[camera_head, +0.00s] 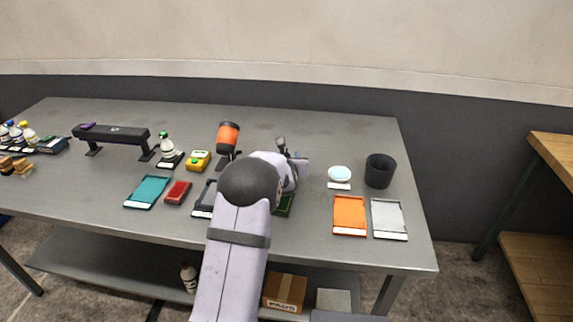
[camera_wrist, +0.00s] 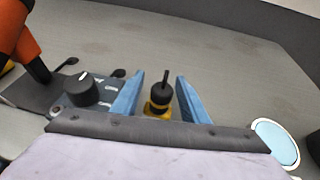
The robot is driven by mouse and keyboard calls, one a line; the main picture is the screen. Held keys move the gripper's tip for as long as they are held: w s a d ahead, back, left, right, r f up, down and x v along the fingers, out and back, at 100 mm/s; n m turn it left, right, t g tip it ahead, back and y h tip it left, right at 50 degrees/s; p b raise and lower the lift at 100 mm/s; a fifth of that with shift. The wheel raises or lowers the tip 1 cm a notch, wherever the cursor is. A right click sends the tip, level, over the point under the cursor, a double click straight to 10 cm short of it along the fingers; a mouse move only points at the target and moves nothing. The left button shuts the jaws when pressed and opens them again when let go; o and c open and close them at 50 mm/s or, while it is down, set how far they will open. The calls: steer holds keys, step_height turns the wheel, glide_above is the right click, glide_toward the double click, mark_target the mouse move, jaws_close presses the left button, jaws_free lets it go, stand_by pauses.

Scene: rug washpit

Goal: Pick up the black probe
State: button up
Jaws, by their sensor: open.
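A small black probe (camera_wrist: 160,93) with a thin stem on top and a yellow part below stands upright in the wrist view. My gripper (camera_wrist: 158,82) is open, with one blue finger to the left of the probe and one to the right. Gaps show on both sides, so the fingers look apart from it. The probe's lower end is hidden behind my gripper's body. In the head view my arm covers most of this spot.
Left of my gripper are a black knob (camera_wrist: 85,89) on a dark base and an orange-and-black tool (camera_head: 228,136). To the right are a pale blue round dish (camera_head: 340,174), a black cup (camera_head: 380,171), an orange tray (camera_head: 350,213) and a grey tray (camera_head: 388,217).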

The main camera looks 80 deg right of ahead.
jaws_close()
steer(key=shift+r, duration=0.1)
step_height(320, 180, up, 10)
steer(key=shift+p, duration=0.3)
stand_by(0.3)
steer(key=shift+w, duration=0.1)
